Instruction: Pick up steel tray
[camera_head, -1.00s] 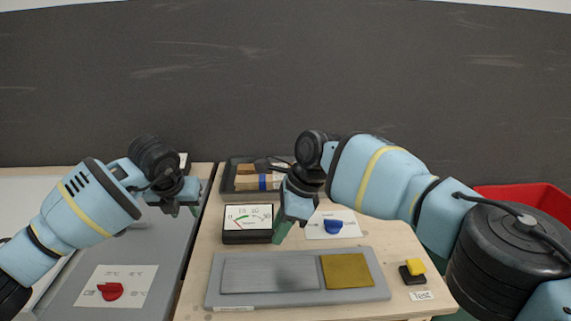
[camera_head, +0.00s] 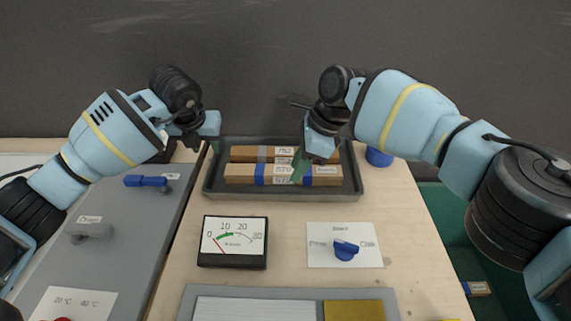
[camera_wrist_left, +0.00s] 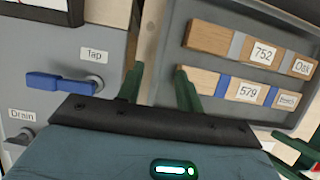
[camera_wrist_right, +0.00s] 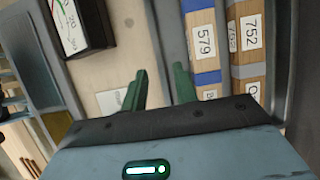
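A dark grey metal-looking tray (camera_head: 285,196) lies at the back of the wooden bench, with labelled wooden blocks (camera_head: 310,180) inside. My left gripper (camera_head: 203,145) is open near the tray's back left corner. In the left wrist view its fingers (camera_wrist_left: 159,88) are on either side of the tray's rim line, clear of the blocks. My right gripper (camera_head: 301,168) is open and overlaps the right part of the tray in the head view. In the right wrist view its fingers (camera_wrist_right: 160,88) straddle the tray's edge. Contact with the tray cannot be told.
A black meter (camera_head: 233,258) and a card with a blue knob (camera_head: 345,250) stand in front of the tray. A grey board (camera_head: 290,291) lies nearer. A blue tap handle (camera_head: 146,181) is to the left, a blue cup (camera_head: 378,157) to the right.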

